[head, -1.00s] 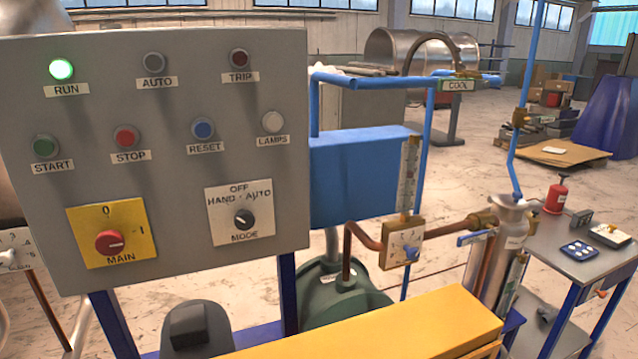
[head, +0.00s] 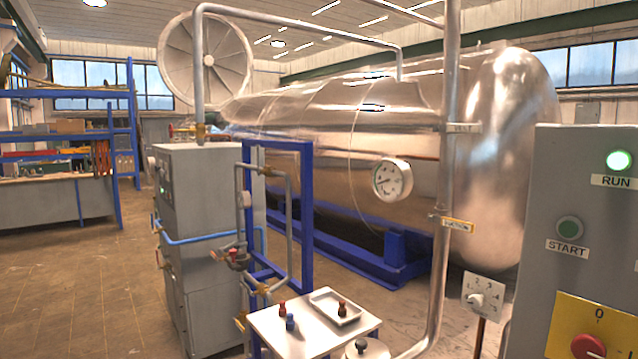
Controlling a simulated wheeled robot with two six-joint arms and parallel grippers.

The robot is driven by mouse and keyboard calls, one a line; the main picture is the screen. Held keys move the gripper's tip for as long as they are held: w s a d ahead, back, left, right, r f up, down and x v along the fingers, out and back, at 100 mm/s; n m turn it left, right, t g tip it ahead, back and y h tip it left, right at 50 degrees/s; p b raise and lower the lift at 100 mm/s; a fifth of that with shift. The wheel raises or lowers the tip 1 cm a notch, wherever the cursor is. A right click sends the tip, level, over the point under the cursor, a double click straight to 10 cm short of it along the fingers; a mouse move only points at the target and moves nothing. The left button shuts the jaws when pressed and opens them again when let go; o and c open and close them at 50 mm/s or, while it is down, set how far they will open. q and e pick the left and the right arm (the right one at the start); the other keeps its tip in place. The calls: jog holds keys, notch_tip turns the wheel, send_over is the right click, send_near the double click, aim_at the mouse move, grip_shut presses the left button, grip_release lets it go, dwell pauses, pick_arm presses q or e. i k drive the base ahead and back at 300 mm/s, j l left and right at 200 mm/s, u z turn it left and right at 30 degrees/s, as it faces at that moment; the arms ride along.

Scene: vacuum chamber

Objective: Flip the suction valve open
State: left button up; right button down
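A thick steel pipe (head: 441,270) runs upright in front of the large tank. A small yellow tag (head: 457,225) sits on it at mid height; its lettering is small and seems to read suction. A short fitting or handle is beside the tag, too small to tell whether it is a valve lever or how it is set. A paler tag (head: 463,128) is higher on the same pipe. Neither of my grippers shows in the head view.
The tank (head: 350,135) carries a round gauge (head: 392,180). A dial box (head: 482,298) stands right of the pipe, and the control panel (head: 535,270) fills the right edge. A small table (head: 278,322) with a tray is in front. Floor at left is open.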

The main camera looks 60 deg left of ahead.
aim_at(448, 222)
jog(key=u, duration=1.45)
